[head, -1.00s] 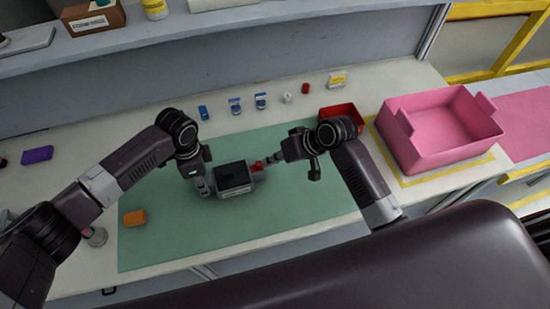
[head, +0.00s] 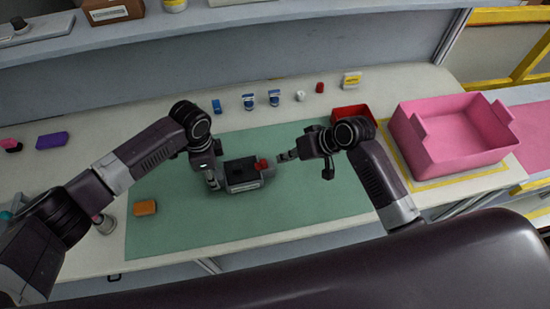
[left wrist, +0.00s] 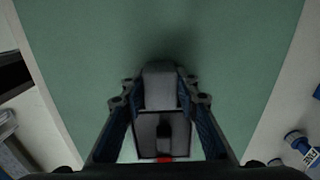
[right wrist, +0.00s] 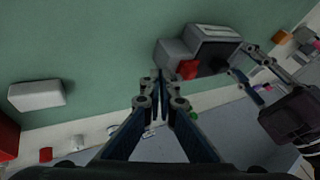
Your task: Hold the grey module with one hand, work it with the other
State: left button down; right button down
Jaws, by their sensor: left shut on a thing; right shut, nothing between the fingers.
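The grey module (head: 250,183) is a small box with a dark top face, over the green mat (head: 320,195) in the head view. A red part (head: 262,164) and a black knob show on it. My left gripper (head: 213,182) is shut on its left end; in the left wrist view its fingers lie along both sides of the module (left wrist: 158,97). My right gripper (head: 283,158) is shut and empty, just right of the red part with a small gap. Whether the module touches the mat is unclear.
An orange block (head: 145,208) lies at the mat's left end. Small blue, white and red items stand along the back. A red bin (head: 352,112) and a pink crate (head: 452,130) stand right. A pale block (right wrist: 36,95) shows in the right wrist view. The mat's front is clear.

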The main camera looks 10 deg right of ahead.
jog(key=v, duration=1)
jog(key=shift+d, duration=0.4)
pick_arm(q)
jog(key=c, duration=1.4)
grip_release()
